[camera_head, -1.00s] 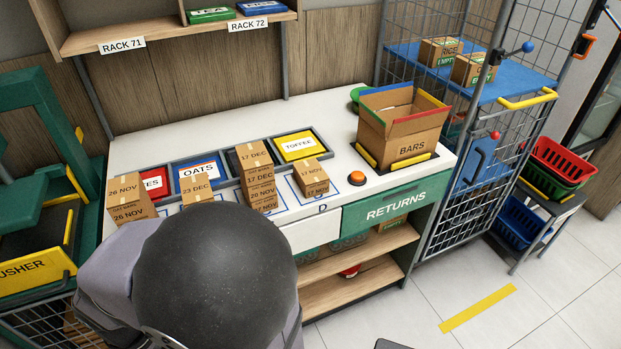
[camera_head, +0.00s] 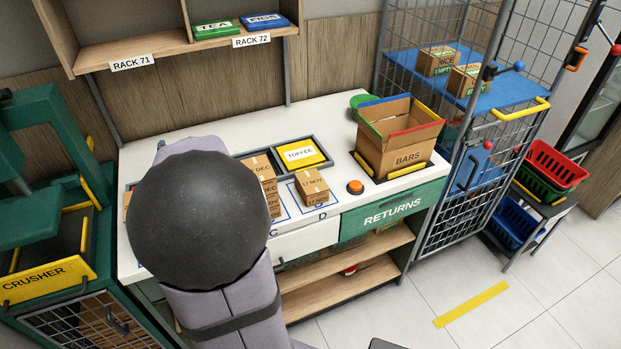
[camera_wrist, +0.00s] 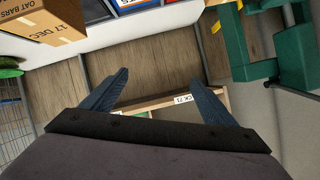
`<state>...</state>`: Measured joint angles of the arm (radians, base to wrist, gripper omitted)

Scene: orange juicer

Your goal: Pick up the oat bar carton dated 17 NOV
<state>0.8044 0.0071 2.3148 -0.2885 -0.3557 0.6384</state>
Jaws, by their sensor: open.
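A small brown carton reading 17 NOV (camera_head: 312,187) stands at the right end of the carton row, on an outlined spot near the letter D; its product name is too small to read. Left of it is a carton stack (camera_head: 265,176) with a DEC date on top, partly hidden by my arm. The wrist view shows a carton marked OAT BARS, 17 DEC (camera_wrist: 45,20) at upper left. My gripper (camera_wrist: 160,85) is open and empty, with nothing between its fingers; the head view hides it behind my arm.
An open box marked BARS (camera_head: 400,150) stands at the counter's right, with an orange button (camera_head: 355,187) before it. A yellow TOFFEE bin (camera_head: 300,154) lies behind the cartons. A wire cage (camera_head: 470,170) stands right, the green crusher (camera_head: 45,210) left.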

